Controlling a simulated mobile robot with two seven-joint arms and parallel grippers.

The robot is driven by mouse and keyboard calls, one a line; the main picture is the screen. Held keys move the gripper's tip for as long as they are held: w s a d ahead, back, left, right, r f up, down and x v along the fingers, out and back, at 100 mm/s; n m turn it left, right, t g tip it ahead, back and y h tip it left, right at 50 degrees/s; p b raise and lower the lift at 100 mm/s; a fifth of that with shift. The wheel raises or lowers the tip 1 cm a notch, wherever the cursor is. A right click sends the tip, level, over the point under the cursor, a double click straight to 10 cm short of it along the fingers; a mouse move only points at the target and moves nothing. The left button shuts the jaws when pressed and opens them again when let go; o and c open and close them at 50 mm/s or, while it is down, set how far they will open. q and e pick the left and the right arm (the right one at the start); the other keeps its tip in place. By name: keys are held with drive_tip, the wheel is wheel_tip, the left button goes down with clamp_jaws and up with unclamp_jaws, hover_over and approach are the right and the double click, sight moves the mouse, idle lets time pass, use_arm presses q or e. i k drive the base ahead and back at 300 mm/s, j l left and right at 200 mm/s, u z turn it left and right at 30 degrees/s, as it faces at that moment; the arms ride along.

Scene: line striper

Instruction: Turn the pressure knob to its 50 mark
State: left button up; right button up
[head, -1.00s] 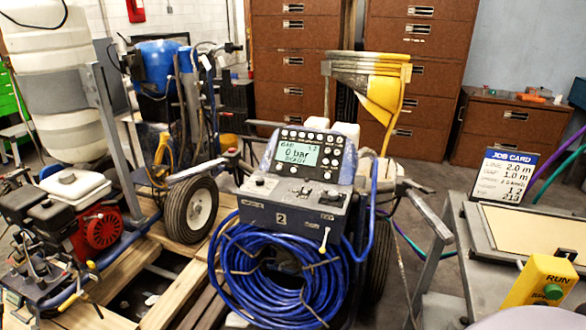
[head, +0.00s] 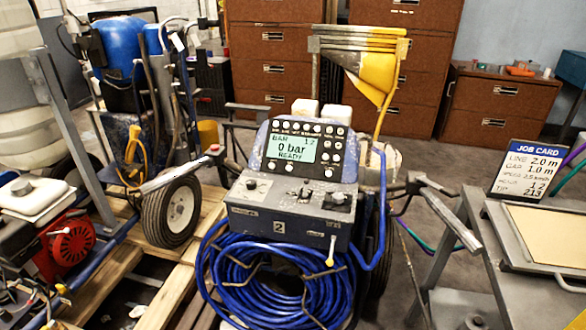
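The line striper's control box (head: 285,222) stands in the middle of the head view. A lever with a yellow tip (head: 329,262) hangs at the front. Neither gripper is in view.
A coiled blue hose (head: 270,285) hangs below the box. The striper's handlebars reach out on both sides. A job card (head: 527,168) stands on a grey bench (head: 480,240) at right. Another machine with a red engine (head: 70,250) is at left. Brown drawer cabinets (head: 270,45) stand behind.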

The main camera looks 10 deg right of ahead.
sight(251, 184)
drive_tip(key=i+j+z, duration=0.15)
drive_tip(key=i+z, duration=0.15)
drive_tip(key=z, duration=0.15)
drive_tip(key=i+j+z, duration=0.25)
drive_tip(key=z, duration=0.2)
